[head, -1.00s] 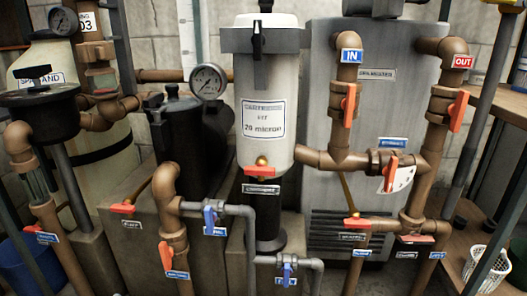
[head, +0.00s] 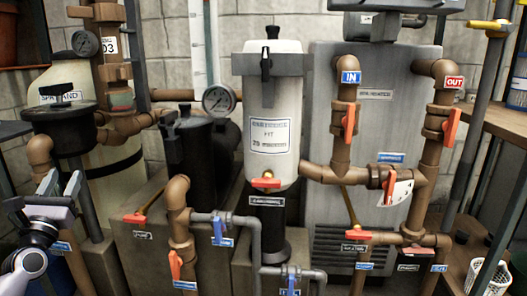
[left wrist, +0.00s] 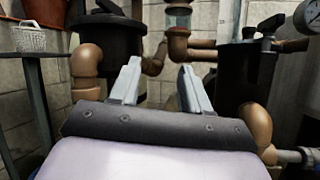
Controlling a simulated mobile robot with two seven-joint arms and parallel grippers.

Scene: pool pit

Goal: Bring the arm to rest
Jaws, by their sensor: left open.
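My left gripper (head: 52,196) is at the lower left of the head view, in front of the black pump housing and the brown pipes. In the left wrist view its two grey fingers (left wrist: 158,88) stand apart with nothing between them. A brown pipe elbow (left wrist: 87,62) shows left of the fingers and another brown elbow (left wrist: 255,125) to their right. My right gripper is in neither view.
A white cartridge filter (head: 272,110) stands mid-view, a grey heater (head: 400,50) to its right. Brown pipes with red-handled valves and grey pipes with blue handles (head: 218,232) fill the front. A wooden shelf (head: 490,118) is at right, with a white basket (head: 486,272) lower down.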

